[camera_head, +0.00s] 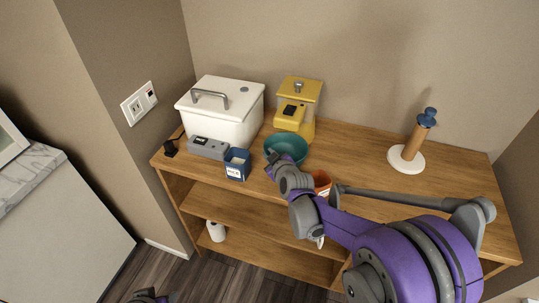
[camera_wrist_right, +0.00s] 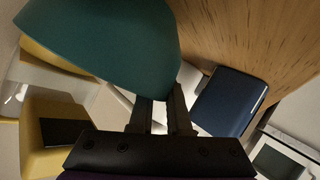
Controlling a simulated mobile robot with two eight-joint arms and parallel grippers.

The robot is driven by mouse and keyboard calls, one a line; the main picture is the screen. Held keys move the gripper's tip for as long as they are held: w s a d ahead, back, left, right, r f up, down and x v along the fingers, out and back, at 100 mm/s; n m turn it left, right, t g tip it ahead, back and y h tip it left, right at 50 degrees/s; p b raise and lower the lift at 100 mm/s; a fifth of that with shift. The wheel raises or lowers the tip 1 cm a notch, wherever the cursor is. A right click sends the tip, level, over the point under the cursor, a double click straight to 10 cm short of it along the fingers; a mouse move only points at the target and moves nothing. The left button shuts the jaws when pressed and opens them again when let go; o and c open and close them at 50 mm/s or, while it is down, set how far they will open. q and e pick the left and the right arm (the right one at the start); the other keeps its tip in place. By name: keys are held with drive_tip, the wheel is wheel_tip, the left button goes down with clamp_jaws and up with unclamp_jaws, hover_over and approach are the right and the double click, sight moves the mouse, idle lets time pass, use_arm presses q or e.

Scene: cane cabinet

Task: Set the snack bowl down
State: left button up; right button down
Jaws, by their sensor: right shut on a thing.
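The snack bowl is a teal bowl (camera_head: 287,147) over the cane cabinet's wooden top (camera_head: 355,150), in front of a yellow appliance. It looks close to level in the head view; whether its base touches the wood cannot be told. My right gripper (camera_head: 271,163) is at the bowl's near left rim. In the right wrist view the bowl (camera_wrist_right: 105,40) fills the upper left, and my right gripper's fingers (camera_wrist_right: 160,112) are shut on its rim. A grey part of my left arm (camera_head: 150,296) shows at the bottom edge; its jaws cannot be made out.
A white lidded box (camera_head: 222,108), a grey device (camera_head: 207,148) and a blue box (camera_head: 237,163) are left of the bowl. The yellow appliance (camera_head: 297,105) stands behind it. An orange cup (camera_head: 322,182) is partly hidden by my arm. A paper-towel-like holder (camera_head: 413,145) stands right, with bare wood between.

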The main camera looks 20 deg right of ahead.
drive_tip(key=c, duration=0.8)
unclamp_jaws()
drive_tip(key=shift+c, duration=0.2)
drive_tip(key=a+v, duration=0.1)
drive_tip(key=v, duration=1.1)
drive_tip(key=s+f+m+g, duration=0.3)
drive_tip(key=s+g, duration=0.1)
drive_tip(key=s, duration=0.8)
drive_tip(key=s+f+m+g+h, duration=0.1)
drive_tip(key=s+f+m+g, duration=0.2)
drive_tip(key=s, duration=0.8)
drive_tip(key=shift+s+d+f+g+p, duration=0.3)
drive_tip(key=shift+s+g+p, duration=0.1)
